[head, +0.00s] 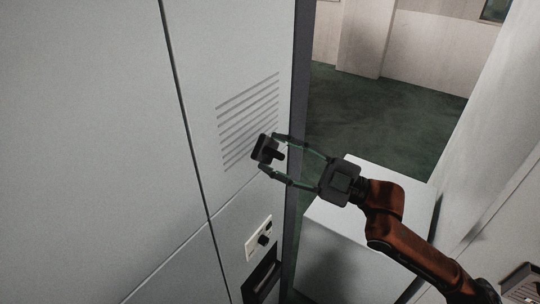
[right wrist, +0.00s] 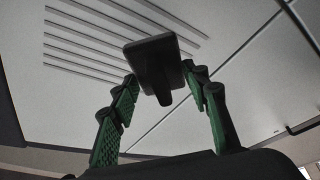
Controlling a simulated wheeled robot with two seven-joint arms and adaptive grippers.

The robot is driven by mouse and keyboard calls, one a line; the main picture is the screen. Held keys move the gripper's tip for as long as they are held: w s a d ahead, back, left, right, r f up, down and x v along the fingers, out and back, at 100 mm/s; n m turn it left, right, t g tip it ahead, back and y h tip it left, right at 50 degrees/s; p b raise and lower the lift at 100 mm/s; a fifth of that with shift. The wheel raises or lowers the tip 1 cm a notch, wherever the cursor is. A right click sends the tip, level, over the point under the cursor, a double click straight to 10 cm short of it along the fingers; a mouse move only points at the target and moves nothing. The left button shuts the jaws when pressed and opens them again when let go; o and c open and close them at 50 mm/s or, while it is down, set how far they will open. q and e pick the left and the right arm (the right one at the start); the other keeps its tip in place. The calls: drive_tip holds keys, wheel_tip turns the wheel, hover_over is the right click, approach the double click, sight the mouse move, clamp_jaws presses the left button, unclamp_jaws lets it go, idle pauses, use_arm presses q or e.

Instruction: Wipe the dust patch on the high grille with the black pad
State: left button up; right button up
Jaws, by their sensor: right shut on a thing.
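The high grille (head: 247,112) is a set of slanted slots in the pale grey cabinet front in the head view. It also shows in the right wrist view (right wrist: 85,50). My right gripper (head: 268,155) is shut on the black pad (head: 264,147), by the stub on its back. The pad shows in the right wrist view (right wrist: 153,50) between the green-lined fingers, its plate towards the cabinet front. It is at the lower right part of the grille. I cannot tell whether it touches the surface. I see no distinct dust patch; the pad may hide part of it. My left gripper is not in view.
Below the grille is a small light panel with black knobs (head: 259,238) and a dark recessed handle (head: 262,276). A white box or counter (head: 340,225) stands right of the cabinet, under my right arm. Green floor (head: 380,110) lies open behind.

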drive_tip(key=shift+d, duration=0.1)
drive_tip(key=shift+s+d+f+b, duration=0.1)
drive_tip(key=shift+s+d+b, duration=0.15)
drive_tip(key=shift+b, duration=0.2)
drive_tip(key=shift+s+d+b, duration=0.45)
drive_tip(key=shift+d+b, duration=0.25)
drive_tip(key=shift+s+d, duration=0.15)
drive_tip(key=shift+d, duration=0.15)
